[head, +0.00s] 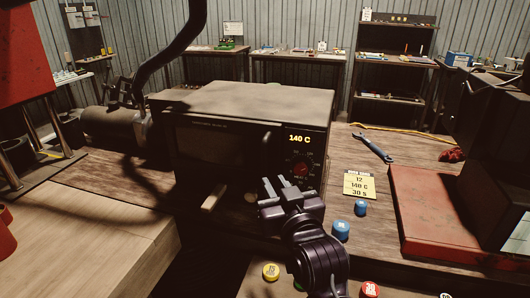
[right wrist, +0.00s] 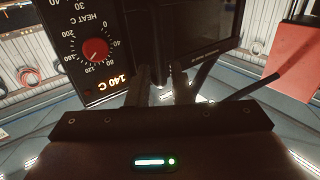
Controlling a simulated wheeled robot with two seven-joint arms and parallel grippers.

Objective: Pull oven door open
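The oven (head: 255,98) is a dark box on the wooden bench, with a lit 140 C display (head: 299,139) and a red knob (head: 300,169). Its door (head: 215,150) with a dark window appears shut. A dark upright bar, seemingly the handle (head: 271,142), is by the door's right side. My right gripper (head: 277,184) is in front of the oven's lower right front, its fingers apart. In the right wrist view the two fingers (right wrist: 163,82) point toward the oven front, between the control panel (right wrist: 80,50) and the door window (right wrist: 205,25). I see nothing held. My left gripper is not in view.
A yellow card (head: 358,185), a blue wrench (head: 373,147) and blue caps (head: 341,230) lie right of the oven. A red-topped base (head: 440,215) stands further right. A red machine (head: 35,60) and a dark curved hose (head: 172,50) are at left.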

